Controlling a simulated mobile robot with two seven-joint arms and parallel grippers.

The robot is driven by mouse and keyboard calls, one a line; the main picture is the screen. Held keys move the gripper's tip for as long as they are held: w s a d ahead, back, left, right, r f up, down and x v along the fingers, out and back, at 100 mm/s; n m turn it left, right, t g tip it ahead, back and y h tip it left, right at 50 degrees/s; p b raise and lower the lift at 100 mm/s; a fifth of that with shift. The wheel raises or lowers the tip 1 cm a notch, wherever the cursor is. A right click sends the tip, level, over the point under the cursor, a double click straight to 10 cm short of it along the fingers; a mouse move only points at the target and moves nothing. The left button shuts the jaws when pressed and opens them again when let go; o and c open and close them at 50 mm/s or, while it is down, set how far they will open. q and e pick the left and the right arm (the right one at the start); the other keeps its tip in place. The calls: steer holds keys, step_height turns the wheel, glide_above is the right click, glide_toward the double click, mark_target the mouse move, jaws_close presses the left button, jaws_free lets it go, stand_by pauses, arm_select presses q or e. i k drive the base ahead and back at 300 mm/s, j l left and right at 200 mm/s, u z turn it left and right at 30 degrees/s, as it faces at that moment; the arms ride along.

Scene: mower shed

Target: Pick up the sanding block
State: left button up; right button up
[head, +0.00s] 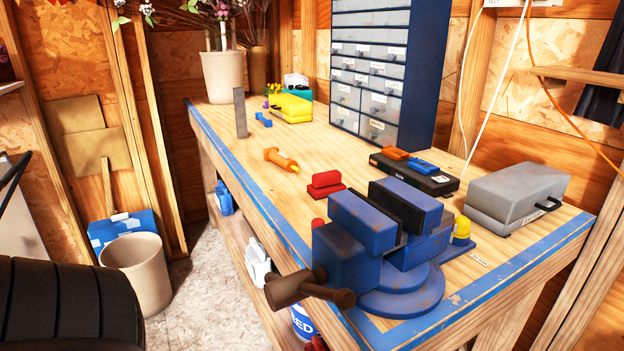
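A small red two-tier block (325,184), which looks like the sanding block, lies on the wooden workbench (225,143). It sits just behind the blue vise (385,235), near the middle of the bench top. Neither of my grippers is in the head view.
The large vise stands at the bench's near corner. An orange-handled tool (281,159) lies left of the block; a black case (414,174) and grey box (515,197) lie right. A drawer cabinet (385,70) stands behind. A bin (137,270) is on the floor.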

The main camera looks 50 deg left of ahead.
mark_target(325, 183)
steer(key=j, duration=1.85)
steer(key=k+j, duration=0.15)
steer(key=j, duration=1.7)
